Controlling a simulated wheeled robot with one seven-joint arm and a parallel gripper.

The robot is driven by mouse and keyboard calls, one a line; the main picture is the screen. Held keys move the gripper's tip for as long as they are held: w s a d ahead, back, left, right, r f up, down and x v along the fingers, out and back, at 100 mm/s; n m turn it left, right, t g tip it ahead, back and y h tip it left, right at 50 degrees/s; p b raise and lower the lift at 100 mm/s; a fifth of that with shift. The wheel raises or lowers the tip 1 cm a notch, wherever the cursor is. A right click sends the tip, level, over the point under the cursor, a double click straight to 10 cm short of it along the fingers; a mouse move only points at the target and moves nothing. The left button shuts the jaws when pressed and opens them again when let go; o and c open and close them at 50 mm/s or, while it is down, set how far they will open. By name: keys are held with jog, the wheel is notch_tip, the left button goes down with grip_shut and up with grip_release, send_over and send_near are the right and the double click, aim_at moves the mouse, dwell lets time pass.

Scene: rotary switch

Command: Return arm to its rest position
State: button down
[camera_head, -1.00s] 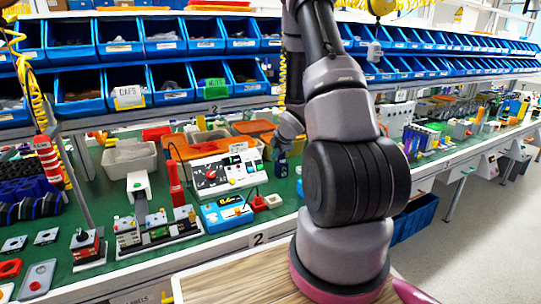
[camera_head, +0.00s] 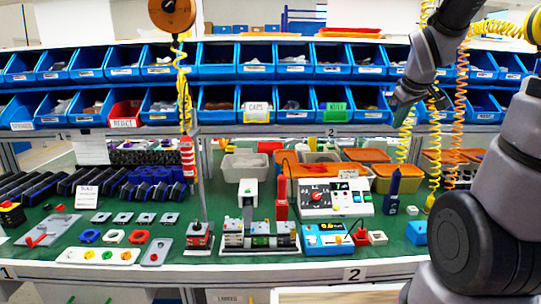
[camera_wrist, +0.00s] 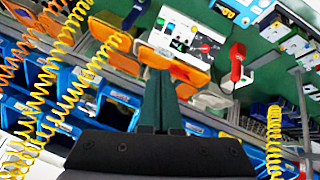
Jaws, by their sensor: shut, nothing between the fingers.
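My gripper (camera_wrist: 158,100) shows in the wrist view with its two dark fingers together and nothing between them. In the head view my arm stands at the right, and its wrist end is raised in front of the blue bins, clear of the bench. The white control box (camera_head: 326,197) with a rotary switch (camera_head: 316,196) stands on the green bench, left of and below my arm. The same box (camera_wrist: 183,38) shows at the top of the wrist view. My gripper is apart from it. The fingertips are hard to make out in the head view.
Two rows of blue bins (camera_head: 265,60) run behind the bench. Coiled yellow hoses (camera_head: 407,135) and an orange hose hang near my wrist. Orange trays (camera_head: 398,177) lie behind the box. A blue meter (camera_head: 325,239) and a red upright tool (camera_head: 281,197) stand nearby.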

jog(key=s+a+r+m+y, duration=0.1)
jog(key=s+a+r+m, duration=0.3)
jog(key=s, duration=0.4)
jog(key=s+a+r+m+y, duration=0.2)
jog(key=s+a, duration=0.4)
jog(key=s, duration=0.3)
jog(key=shift+s+a+r+m+y, duration=0.2)
jog(key=shift+a+r+m+y, duration=0.1)
jog(key=shift+r+m, duration=0.6)
jog(key=shift+w, duration=0.1)
